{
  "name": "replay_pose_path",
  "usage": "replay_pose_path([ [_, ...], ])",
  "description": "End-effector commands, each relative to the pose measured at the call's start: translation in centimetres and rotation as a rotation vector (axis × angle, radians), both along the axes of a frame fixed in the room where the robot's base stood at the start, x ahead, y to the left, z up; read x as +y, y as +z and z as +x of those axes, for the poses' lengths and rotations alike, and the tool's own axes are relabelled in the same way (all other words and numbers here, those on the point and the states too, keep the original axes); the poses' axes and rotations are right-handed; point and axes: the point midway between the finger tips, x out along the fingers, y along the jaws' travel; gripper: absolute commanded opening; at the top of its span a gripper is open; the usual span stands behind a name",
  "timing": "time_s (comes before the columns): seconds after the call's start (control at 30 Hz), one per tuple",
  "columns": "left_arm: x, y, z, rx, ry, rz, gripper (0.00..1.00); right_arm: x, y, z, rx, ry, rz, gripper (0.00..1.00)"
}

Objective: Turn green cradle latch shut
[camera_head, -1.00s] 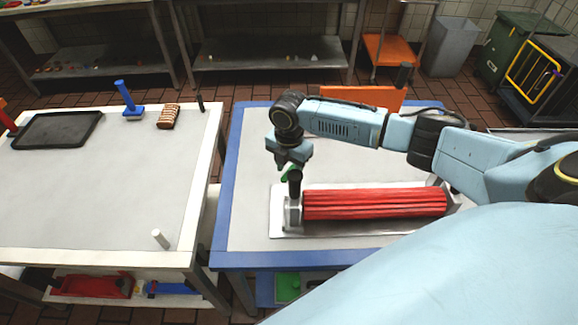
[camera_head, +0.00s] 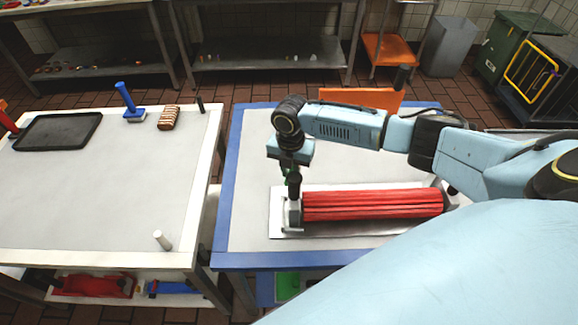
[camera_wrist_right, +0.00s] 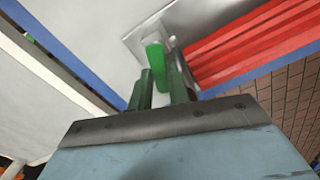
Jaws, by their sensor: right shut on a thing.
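The green latch (camera_wrist_right: 155,56) shows between the two dark fingers of my right gripper (camera_wrist_right: 162,88) in the right wrist view. The gripper is shut on it. In the head view my right gripper (camera_head: 288,166) points down at the left end of the metal cradle (camera_head: 279,211), and only a sliver of green shows under it. A ribbed red roll (camera_head: 373,205) lies lengthwise in the cradle. My left gripper is not in view.
The cradle sits on a blue-edged table (camera_head: 246,180). An orange panel (camera_head: 362,98) stands at its back. On the left table (camera_head: 100,195) are a black tray (camera_head: 57,133), a blue-handled tool (camera_head: 128,102), a brown striped block (camera_head: 168,117) and a white peg (camera_head: 161,240).

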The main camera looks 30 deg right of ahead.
Motion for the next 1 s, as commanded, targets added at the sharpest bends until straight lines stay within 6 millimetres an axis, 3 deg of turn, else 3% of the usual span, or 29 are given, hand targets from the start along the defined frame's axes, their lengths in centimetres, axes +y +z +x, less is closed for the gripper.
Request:
replay_pose_path([
  [0.5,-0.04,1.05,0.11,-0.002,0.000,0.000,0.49,-0.62,0.08,-0.44,-0.001,0.307,-0.001,0.00],
  [1.0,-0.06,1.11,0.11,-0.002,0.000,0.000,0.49,-0.70,0.07,-0.49,-0.001,0.356,-0.001,0.00],
])
